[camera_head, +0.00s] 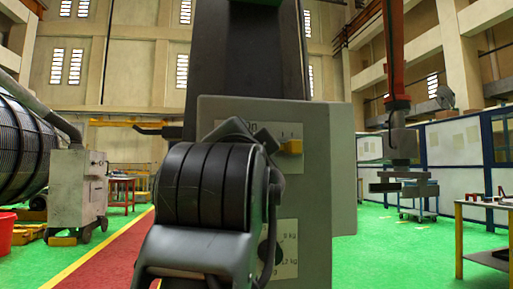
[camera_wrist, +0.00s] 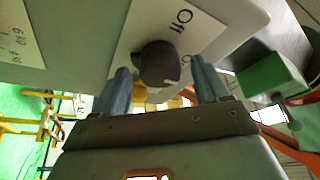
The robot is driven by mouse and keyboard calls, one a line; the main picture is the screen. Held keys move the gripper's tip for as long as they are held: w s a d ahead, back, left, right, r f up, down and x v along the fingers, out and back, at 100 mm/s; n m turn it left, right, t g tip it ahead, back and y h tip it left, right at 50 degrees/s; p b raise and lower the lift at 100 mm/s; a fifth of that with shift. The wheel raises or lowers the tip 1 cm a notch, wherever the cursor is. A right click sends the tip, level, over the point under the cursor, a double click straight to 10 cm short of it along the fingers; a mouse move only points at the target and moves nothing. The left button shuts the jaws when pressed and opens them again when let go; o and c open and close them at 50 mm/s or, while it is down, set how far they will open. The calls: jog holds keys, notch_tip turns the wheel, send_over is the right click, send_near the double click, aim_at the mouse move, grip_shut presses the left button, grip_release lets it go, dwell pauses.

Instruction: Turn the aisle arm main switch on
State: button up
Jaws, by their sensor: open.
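A grey control box (camera_head: 343,170) stands in front of me in the head view. In the wrist view a dark rounded knob (camera_wrist: 159,63) stands out from a white plate (camera_wrist: 190,22) marked "Off". My gripper (camera_wrist: 160,70) is open, with one blue-grey finger on either side of the knob. Contact with the knob cannot be told. The fingers are hidden in the head view.
A lower plate (camera_head: 287,245) with a kg scale and dark dial sits on the same box. A dark column (camera_head: 245,50) rises behind the box. A grey cabinet (camera_head: 78,190) stands left, and a workbench (camera_head: 485,205) right. Green floor (camera_head: 385,262) is open at right.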

jog(key=v, duration=0.7)
jog(key=shift+s+f, duration=0.1)
jog(key=shift+f, duration=0.05)
jog(key=s+d+f+n+y, duration=0.1)
jog(key=d+f+n, duration=0.35)
jog(key=f, duration=0.55)
jog(key=s+d+f+n+g+y, duration=0.15)
jog(key=d+f+n, duration=0.3)
jog(key=f, duration=0.55)
jog(key=s+d+f+n+t+y, duration=0.1)
jog(key=s+d+f+n, duration=0.3)
jog(key=f, duration=0.6)
jog(key=s+d+f+g, duration=0.2)
jog(key=s+d+f, duration=0.5)
jog(key=f, duration=0.2)
jog(key=s+d+f+m+g+h, duration=0.1)
jog(key=s+d+f+g, duration=0.15)
jog(key=s, duration=1.05)
jog(key=s+d+f+m+g+h, duration=0.15)
jog(key=s+d, duration=0.25)
jog(key=s, duration=0.8)
notch_tip(320, 180, up, 15)
jog(key=p, duration=1.5)
jog(key=shift+a+f+n+t, duration=0.2)
jog(key=shift+n+t, duration=0.15)
jog(key=shift+n, duration=0.1)
